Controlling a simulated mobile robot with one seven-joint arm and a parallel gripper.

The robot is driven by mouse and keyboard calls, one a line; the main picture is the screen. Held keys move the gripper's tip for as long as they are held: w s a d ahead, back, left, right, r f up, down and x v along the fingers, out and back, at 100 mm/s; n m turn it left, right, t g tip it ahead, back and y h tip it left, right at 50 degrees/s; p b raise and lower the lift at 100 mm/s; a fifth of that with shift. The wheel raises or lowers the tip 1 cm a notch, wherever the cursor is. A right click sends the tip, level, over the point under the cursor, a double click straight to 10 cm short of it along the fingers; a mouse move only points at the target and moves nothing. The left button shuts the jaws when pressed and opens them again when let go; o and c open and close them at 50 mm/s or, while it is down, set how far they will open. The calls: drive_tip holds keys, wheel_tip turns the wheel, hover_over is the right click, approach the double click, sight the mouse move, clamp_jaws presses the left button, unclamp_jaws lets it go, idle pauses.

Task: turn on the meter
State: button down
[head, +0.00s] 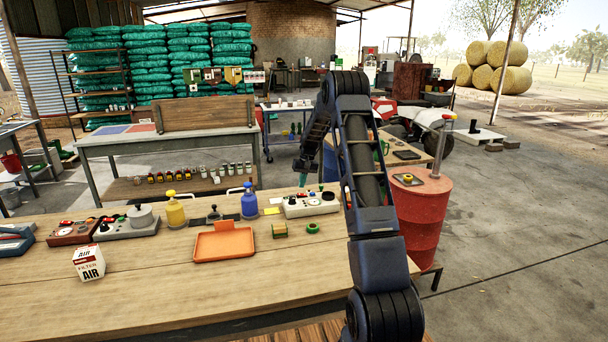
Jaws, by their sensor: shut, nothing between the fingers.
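A white box with dark dials and a red button (312,204) sits at the back right of the near wooden table; it may be the meter. A red box with controls (72,233) and a grey-white box with a round pot-like part on top (126,226) stand at the table's left; their panels are too small to read. My arm rises at the right and bends over. My gripper (303,180) hangs small and dark above the back edge of the table, near the white box and apart from it. Its fingers look shut and empty.
An orange tray (224,258), yellow bottle (175,213), blue bottle (249,204), green-and-yellow block (279,231), green ring (313,228) and air filter box (89,263) stand on the table. A red drum (424,215) stands at the right. The table's front is clear.

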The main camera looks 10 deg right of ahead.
sight(304, 195)
drive_tip(key=shift+a+f, duration=0.15)
drive_tip(key=shift+f, duration=0.7)
drive_tip(key=shift+a+f, duration=0.15)
drive_tip(key=shift+f, duration=0.65)
drive_tip(key=shift+f, duration=0.1)
drive_tip(key=shift+s+a+f+h, duration=0.1)
drive_tip(key=shift+a+f+h, duration=0.2)
drive_tip(key=shift+h, duration=0.2)
drive_tip(key=shift+d, duration=0.1)
drive_tip(key=shift+s+d+f, duration=0.1)
drive_tip(key=shift+f, duration=0.05)
drive_tip(key=shift+d, duration=0.95)
wheel_tip(304, 195, up, 15)
drive_tip(key=shift+d+f, duration=0.15)
drive_tip(key=shift+d, duration=0.2)
drive_tip(key=shift+d, duration=0.1)
